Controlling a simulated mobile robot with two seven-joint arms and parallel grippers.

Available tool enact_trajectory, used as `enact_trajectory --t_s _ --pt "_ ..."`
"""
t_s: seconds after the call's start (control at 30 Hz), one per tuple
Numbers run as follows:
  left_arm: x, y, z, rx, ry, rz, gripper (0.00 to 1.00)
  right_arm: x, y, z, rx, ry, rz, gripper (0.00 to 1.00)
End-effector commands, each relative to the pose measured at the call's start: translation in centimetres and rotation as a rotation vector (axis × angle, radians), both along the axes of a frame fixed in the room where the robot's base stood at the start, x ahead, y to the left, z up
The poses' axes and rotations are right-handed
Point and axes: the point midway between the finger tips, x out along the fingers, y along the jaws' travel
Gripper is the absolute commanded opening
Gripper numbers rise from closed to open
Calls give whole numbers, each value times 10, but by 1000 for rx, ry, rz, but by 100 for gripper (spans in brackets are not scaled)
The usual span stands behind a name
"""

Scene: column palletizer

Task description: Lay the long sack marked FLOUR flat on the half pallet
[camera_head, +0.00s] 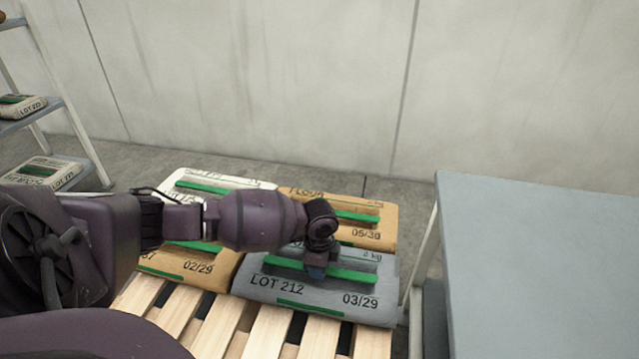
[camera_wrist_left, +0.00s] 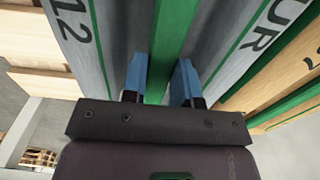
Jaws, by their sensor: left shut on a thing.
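The grey sack (camera_head: 345,298) lies flat, or very nearly so, at the front right of the group on the wooden pallet (camera_head: 222,325). It reads LOT 212, 03/29 and 2 kg; in the left wrist view the grey sack (camera_wrist_left: 108,40) shows the letters "UR", the rest of the word being cut off. My left gripper (camera_head: 316,270) is over its middle, shut on its green raised strip (camera_wrist_left: 165,45), with blue fingers on either side. The arm hides part of the sack's top. I cannot tell whether the sack bears fully on the slats. My right gripper is out of view.
A white sack (camera_head: 222,180) and a tan sack (camera_head: 375,225) lie behind; another tan sack (camera_head: 200,268) lies left of the grey one. Bare slats are in front. A grey table (camera_head: 540,260) stands close at right, a shelf (camera_head: 50,115) with sacks at far left.

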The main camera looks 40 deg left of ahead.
Motion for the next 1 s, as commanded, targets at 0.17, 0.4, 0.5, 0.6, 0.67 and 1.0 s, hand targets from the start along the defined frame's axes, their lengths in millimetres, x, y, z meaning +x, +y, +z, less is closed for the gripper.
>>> enact_trajectory --t_s 0.17,0.4,0.5,0.6,0.67,1.0 --pt "4 0 3 -1 -10 0 0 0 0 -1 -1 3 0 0" --pt "0 0 -1 0 -1 0 53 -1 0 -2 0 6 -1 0" --pt "0 0 -2 0 0 0 53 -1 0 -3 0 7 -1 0" --pt "0 0 -1 0 0 0 53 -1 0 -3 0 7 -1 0" --pt "0 0 1 1 -1 0 53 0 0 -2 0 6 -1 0" --pt "3 0 60 0 -13 0 53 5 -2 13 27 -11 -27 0"
